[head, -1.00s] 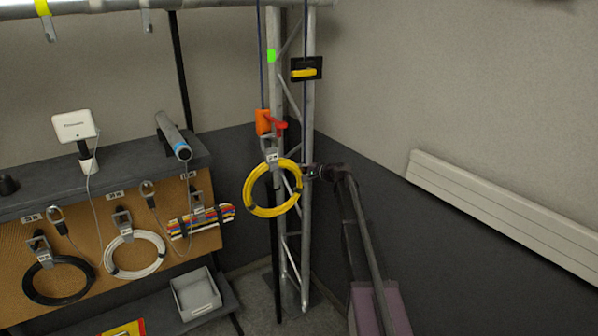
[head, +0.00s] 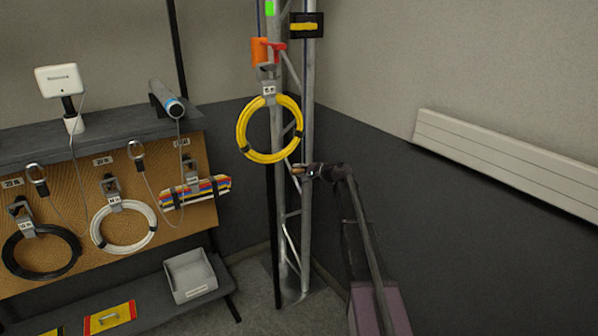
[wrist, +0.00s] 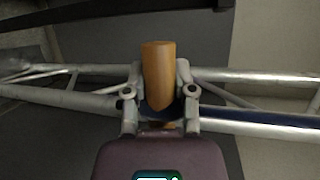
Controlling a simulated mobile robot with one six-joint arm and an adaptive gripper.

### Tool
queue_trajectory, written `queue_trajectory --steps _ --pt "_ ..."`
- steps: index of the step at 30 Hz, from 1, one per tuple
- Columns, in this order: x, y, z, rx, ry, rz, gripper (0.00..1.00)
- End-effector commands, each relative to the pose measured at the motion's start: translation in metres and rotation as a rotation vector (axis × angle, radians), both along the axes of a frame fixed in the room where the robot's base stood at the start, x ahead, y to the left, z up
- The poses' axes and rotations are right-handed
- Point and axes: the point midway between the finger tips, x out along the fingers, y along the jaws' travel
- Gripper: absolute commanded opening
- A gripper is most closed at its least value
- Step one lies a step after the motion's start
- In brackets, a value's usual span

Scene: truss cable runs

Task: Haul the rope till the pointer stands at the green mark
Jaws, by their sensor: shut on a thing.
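My gripper (head: 305,172) is low beside the truss, below and right of the yellow coil. In the wrist view its two fingers (wrist: 160,105) are shut on a wooden handle (wrist: 158,75), with the blue rope (wrist: 260,117) running off to the right. The red pointer (head: 279,46) juts from an orange block (head: 259,51) on the truss. The green mark (head: 269,8) is above the pointer, at the top edge of the head view, with a clear gap between. The yellow coil (head: 244,142) hangs from a hook below the block.
A black plate with a yellow bar (head: 306,27) is on the right truss post. At left, a pegboard (head: 75,186) holds a black coil (head: 40,274) and a white coil (head: 124,247). A grey bin (head: 190,275) sits on the low shelf. A pale panel (head: 500,155) lines the right wall.

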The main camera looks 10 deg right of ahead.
Motion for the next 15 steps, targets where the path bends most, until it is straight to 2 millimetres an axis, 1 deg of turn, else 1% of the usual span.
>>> queue_trajectory --steps 1,6,10,15 --pt "-0.001 0.001 -0.015 -0.003 0.001 0.004 0.0" --pt "-0.001 0.001 -0.032 -0.003 0.001 0.004 0.0" --pt "-0.001 0.001 -0.041 -0.002 0.001 0.005 0.0" --pt "-0.001 0.002 -0.046 -0.002 0.001 0.005 0.0"
